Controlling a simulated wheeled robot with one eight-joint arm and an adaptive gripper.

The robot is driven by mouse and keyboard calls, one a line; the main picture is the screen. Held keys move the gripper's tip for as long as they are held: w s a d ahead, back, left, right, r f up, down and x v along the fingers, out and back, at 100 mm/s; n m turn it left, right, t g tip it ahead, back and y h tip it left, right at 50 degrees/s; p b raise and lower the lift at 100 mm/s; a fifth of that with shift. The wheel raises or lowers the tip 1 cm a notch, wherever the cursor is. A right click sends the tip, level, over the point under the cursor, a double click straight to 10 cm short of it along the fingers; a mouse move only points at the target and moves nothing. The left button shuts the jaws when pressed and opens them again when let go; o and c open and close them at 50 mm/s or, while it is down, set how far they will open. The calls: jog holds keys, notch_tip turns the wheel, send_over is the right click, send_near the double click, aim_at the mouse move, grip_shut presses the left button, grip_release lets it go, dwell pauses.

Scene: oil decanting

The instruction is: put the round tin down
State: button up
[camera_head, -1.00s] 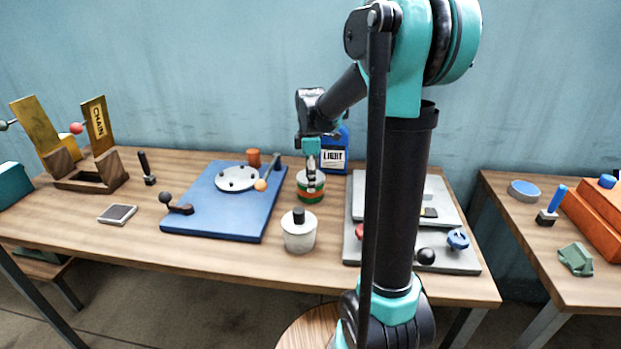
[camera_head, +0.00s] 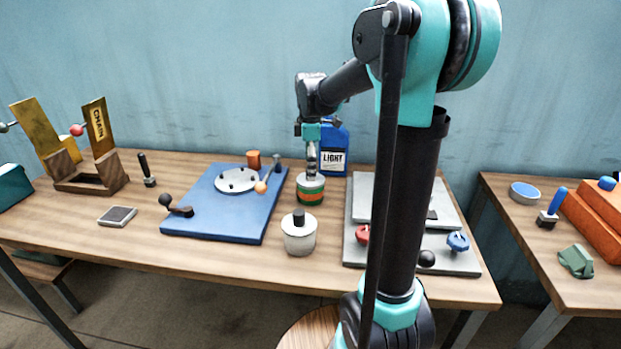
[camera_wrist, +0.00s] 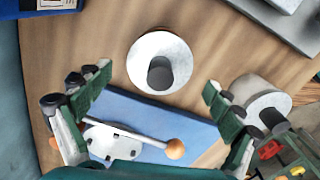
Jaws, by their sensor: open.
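The round tin (camera_head: 311,190) has green and orange bands, a pale top and a knob. It stands upright on the wooden table, just right of the blue board. My gripper (camera_head: 311,169) is directly above it, its fingers hiding the knob in the head view. In the wrist view my gripper (camera_wrist: 157,77) is open, its two fingers well apart. The tin's pale round top with its grey knob (camera_wrist: 160,70) shows between and beyond the fingertips, clear of both.
A plain pale tin with a dark knob (camera_head: 299,236) stands in front, also at right in the wrist view (camera_wrist: 255,92). A blue bottle labelled LIGHT (camera_head: 334,153) stands close behind. The blue board (camera_head: 215,215) is left, a grey plate (camera_head: 355,250) right.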

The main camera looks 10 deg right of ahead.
notch_tip(320, 180, up, 7)
jog(key=shift+r, duration=0.15)
